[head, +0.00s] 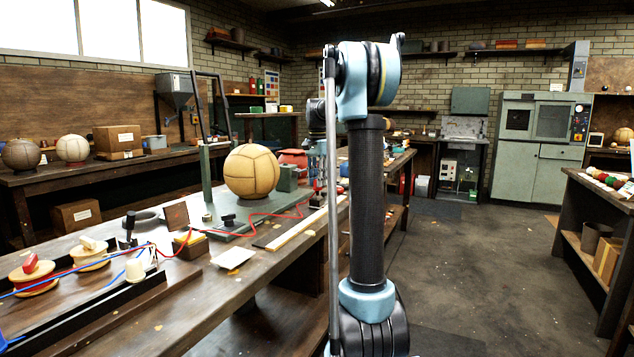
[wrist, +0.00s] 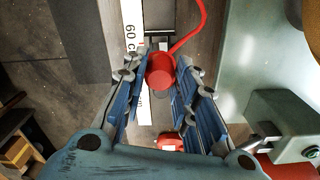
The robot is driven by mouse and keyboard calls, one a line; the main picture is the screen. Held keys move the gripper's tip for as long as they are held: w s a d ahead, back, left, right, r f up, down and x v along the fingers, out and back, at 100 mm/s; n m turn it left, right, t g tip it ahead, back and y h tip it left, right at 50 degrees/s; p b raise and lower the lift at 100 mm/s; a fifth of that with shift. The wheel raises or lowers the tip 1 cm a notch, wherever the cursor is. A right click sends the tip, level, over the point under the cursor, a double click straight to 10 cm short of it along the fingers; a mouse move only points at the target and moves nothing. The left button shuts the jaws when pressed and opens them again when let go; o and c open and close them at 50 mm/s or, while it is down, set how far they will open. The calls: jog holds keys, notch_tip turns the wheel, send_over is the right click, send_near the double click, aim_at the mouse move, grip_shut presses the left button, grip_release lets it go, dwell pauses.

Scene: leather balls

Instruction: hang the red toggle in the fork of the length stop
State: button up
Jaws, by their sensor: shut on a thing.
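The red toggle (wrist: 161,73) is a short red cylinder between the blue fingers of my gripper (wrist: 160,80) in the wrist view, with a red cord (wrist: 190,38) running up from it. My gripper is shut on it. A dark metal piece (wrist: 157,42), probably the fork of the length stop, shows just beyond the toggle, over a white rule (wrist: 133,25) marked 60. I cannot tell whether toggle and metal touch. In the head view my gripper (head: 318,175) is small and partly behind my arm, above the bench by the white rule (head: 300,228).
A tan leather ball (head: 251,172) sits on a grey-green plate (head: 240,222) left of my gripper. Thread spools (head: 34,277) and the red cord lie along the bench. Another red piece (wrist: 169,141) shows low in the wrist view. The floor to the right is open.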

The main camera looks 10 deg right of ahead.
jog(key=shift+f, duration=1.55)
dwell(0.7)
jog(key=o, duration=1.1)
jog(key=shift+c, duration=0.2)
jog(key=shift+r, duration=0.1)
notch_tip(320, 180, up, 12)
jog(key=shift+f, duration=0.1)
